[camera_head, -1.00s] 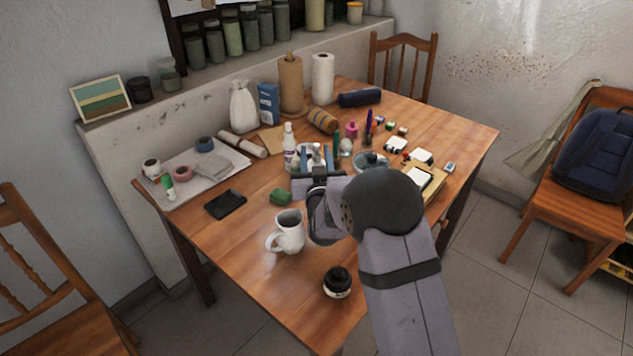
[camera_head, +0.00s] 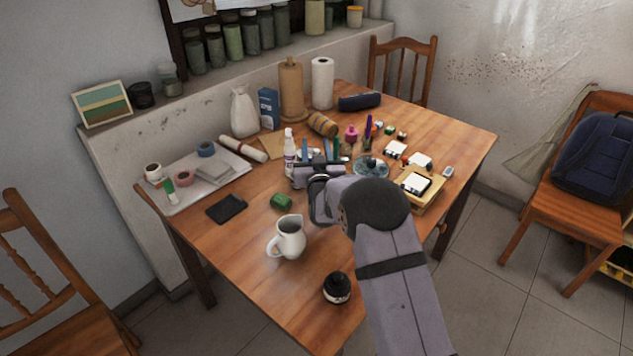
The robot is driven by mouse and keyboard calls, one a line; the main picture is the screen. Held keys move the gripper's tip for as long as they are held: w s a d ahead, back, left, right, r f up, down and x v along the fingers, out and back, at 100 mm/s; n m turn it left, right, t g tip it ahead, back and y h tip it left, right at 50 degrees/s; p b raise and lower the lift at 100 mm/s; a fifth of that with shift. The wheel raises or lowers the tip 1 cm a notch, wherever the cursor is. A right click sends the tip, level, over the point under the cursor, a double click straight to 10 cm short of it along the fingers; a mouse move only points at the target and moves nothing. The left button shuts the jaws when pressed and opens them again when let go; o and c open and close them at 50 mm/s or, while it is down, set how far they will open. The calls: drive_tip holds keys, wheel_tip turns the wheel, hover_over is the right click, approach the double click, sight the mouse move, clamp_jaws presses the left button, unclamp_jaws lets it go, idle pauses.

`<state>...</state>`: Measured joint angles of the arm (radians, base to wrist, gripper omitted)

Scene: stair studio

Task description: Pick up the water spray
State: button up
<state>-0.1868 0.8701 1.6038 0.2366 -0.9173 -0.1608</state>
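A slim white bottle (camera_head: 289,152) with a narrow top and a dark label stands upright on the table. It looks like the water spray, but its nozzle is too small to make out for sure. My gripper (camera_head: 315,151) is just right of this bottle, over the cluttered middle of the table. Its two blue fingertips show apart, so it looks open. What lies between and right behind the fingers is partly hidden by my gripper and too small to tell. I cannot tell whether a finger touches the bottle.
A glass dish (camera_head: 371,166) and a wooden box (camera_head: 420,188) are right. A paper roll (camera_head: 322,82) stands behind.

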drive_tip(key=shift+w, duration=0.4)
clamp_jaws()
